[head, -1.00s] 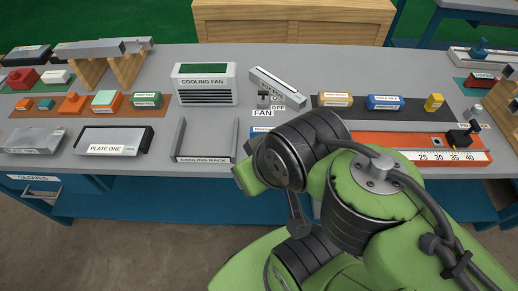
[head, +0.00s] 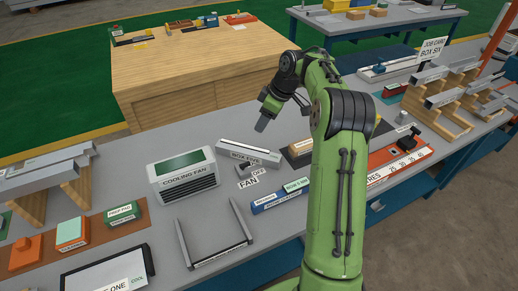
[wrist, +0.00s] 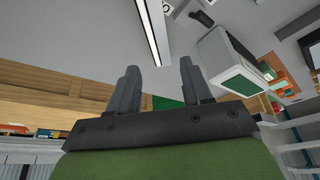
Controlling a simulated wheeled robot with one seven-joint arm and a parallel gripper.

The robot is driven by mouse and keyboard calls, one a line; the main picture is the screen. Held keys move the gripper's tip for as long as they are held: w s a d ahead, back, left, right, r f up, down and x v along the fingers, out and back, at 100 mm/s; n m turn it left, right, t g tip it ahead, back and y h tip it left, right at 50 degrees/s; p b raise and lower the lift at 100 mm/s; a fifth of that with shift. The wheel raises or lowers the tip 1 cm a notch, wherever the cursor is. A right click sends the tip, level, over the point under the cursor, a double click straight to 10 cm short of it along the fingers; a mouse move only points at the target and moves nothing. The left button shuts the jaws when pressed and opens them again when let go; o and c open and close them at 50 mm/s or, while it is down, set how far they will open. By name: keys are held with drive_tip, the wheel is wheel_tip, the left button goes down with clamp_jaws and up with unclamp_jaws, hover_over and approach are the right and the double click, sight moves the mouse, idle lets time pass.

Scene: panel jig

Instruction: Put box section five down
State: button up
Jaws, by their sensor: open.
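A grey box section (head: 248,153), its label seeming to read "BOX FIVE", lies on the grey table right of the cooling fan, behind the FAN switch. My gripper (head: 264,121) is beyond and above it, near the table's back edge, apart from it. In the wrist view my gripper (wrist: 158,82) has its two fingers spread with nothing between them. A long pale bar (wrist: 153,25), probably the same box section, shows past the fingertips there.
The cooling fan (head: 182,174) and cooling rack (head: 215,259) stand to the left. The FAN switch (head: 243,171) is just in front of the section. More box sections rest on wooden stands (head: 440,118) at right. A wooden bench (head: 190,75) stands behind.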

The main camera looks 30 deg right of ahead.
sight(248, 150)
drive_tip(key=b+x, duration=0.1)
drive_tip(key=x, duration=0.4)
drive_tip(key=b+x, duration=0.2)
drive_tip(key=x, duration=0.4)
drive_tip(key=b+x, duration=0.1)
drive_tip(key=x, duration=0.4)
drive_tip(key=shift+d+f+b, duration=0.25)
drive_tip(key=shift+d+b, duration=0.05)
drive_tip(key=shift+b, duration=0.1)
drive_tip(key=shift+r, duration=0.1)
drive_tip(key=shift+c, duration=0.3)
drive_tip(key=shift+r, duration=0.1)
clamp_jaws()
